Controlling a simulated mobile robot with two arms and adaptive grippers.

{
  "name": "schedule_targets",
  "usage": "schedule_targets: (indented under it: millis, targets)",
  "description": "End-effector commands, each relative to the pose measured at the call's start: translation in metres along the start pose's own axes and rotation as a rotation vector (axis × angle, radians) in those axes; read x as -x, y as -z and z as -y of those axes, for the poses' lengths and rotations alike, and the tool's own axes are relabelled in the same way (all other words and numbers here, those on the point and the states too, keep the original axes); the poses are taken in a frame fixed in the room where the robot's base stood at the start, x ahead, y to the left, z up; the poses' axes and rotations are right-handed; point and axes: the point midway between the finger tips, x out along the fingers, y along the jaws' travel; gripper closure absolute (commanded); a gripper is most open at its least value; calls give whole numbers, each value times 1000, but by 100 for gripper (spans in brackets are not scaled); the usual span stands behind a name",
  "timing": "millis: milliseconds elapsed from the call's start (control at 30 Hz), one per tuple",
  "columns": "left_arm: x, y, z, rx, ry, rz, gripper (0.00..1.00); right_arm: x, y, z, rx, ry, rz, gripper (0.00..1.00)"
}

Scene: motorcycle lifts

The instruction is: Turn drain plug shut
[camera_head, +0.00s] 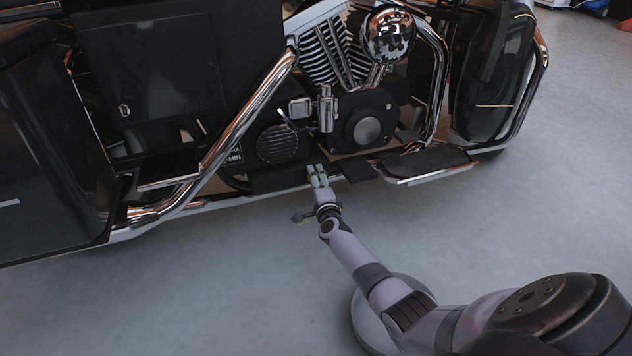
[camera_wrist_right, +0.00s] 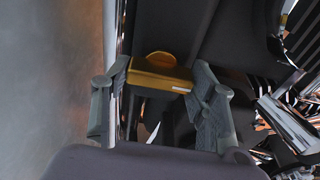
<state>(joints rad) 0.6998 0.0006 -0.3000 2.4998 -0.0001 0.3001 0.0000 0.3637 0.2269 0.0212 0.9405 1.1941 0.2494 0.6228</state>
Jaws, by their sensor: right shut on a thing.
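The drain plug (camera_wrist_right: 160,74) shows in the right wrist view as a yellow-gold block with a rounded tab on top. My right gripper (camera_wrist_right: 160,90) has a finger on each side of it and is shut on it. In the head view my right gripper (camera_head: 318,176) is at the lower edge of the motorcycle, below the engine (camera_head: 365,120). The plug cannot be made out there, being hidden by the fingers or too small. My left gripper is in neither view.
The black motorcycle (camera_head: 165,70) with chrome pipes (camera_head: 240,125) fills the upper part of the head view. A footboard (camera_head: 425,162) juts out just right of my right gripper. The grey floor (camera_head: 200,290) in front is clear at the left.

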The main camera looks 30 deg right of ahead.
Motion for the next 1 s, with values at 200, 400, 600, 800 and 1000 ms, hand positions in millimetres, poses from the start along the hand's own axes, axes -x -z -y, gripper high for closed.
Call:
schedule_targets:
  millis: [200, 400, 600, 800, 1000]
  targets:
    - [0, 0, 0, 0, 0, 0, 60, 0, 1, -1, -6, -2, -2, 75]
    - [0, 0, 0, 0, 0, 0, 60, 0, 1, -1, -6, -2, -2, 41]
    - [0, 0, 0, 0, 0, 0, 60, 0, 1, 0, -4, -1, -1, 28]
    - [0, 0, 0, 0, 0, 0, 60, 0, 0, 0, -3, 0, -1, 27]
    - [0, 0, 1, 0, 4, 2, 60, 0, -1, 2, -6, 0, -1, 27]
